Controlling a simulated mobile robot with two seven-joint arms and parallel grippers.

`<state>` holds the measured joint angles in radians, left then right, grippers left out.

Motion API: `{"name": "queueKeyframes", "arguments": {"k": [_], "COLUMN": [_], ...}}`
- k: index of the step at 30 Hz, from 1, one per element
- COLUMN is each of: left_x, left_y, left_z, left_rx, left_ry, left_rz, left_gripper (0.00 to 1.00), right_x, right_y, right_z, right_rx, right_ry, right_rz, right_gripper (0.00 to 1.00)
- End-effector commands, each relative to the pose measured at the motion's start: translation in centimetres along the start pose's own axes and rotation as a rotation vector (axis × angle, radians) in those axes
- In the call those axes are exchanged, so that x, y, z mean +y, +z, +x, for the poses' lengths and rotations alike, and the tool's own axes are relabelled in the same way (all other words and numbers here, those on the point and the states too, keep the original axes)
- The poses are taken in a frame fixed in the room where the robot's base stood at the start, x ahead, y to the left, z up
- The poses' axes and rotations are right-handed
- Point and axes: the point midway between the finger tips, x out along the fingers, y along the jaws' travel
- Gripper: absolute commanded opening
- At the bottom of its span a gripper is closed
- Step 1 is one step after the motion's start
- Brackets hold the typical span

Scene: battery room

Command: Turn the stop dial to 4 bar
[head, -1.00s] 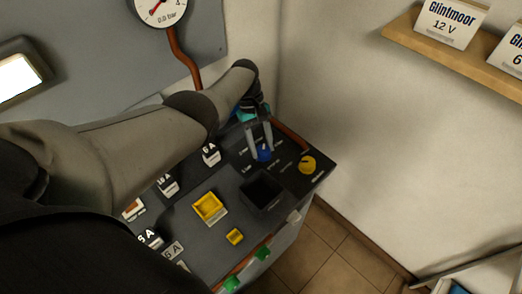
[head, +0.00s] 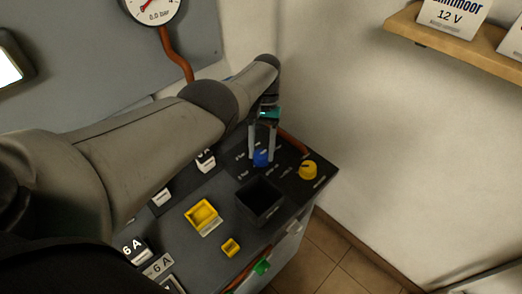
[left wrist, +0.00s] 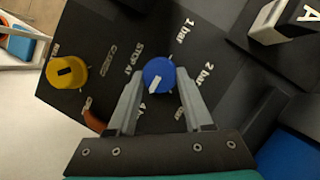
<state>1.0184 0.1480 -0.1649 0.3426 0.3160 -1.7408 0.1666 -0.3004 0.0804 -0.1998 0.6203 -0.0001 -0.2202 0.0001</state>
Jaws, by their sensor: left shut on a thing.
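The blue stop dial (head: 261,157) sits on the dark panel near the back right of the bench. In the left wrist view the dial (left wrist: 158,72) carries a white pointer slanting toward the lower left. My left gripper (head: 262,155) comes down from above and is shut on the dial, one finger on each side. It also shows in the left wrist view (left wrist: 160,92). My right gripper is not in view.
A yellow knob (head: 308,169) is right of the dial. A black open box (head: 260,203), a yellow tray (head: 203,215) and a small yellow piece (head: 231,247) are nearer. The wall gauge (head: 153,8) reads 0.0 bar. A shelf (head: 455,50) is at upper right.

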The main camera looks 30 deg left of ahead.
Motion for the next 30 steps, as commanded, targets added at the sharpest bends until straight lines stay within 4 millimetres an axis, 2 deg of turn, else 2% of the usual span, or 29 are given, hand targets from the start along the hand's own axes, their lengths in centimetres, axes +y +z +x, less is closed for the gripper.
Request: {"name": "queueKeyframes", "arguments": {"k": [16,17,24,30], "left_x": [0.06,0.06,0.05,0.03], "left_y": [0.03,0.03,0.01,0.00], "left_z": [0.13,0.13,0.07,0.03], "left_rx": [-0.002,-0.002,-0.001,-0.001], "left_ry": [-0.008,-0.008,-0.008,-0.008], "left_rz": [0.025,0.025,0.022,0.021], "left_gripper": [0.00,0.54,0.81,0.81], "right_x": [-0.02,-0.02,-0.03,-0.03], "right_y": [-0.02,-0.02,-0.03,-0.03], "right_z": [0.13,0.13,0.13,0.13], "right_rx": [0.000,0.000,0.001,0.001], "right_ry": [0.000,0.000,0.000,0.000], "right_rz": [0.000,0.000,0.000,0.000], "right_gripper": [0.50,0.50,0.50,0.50]}}
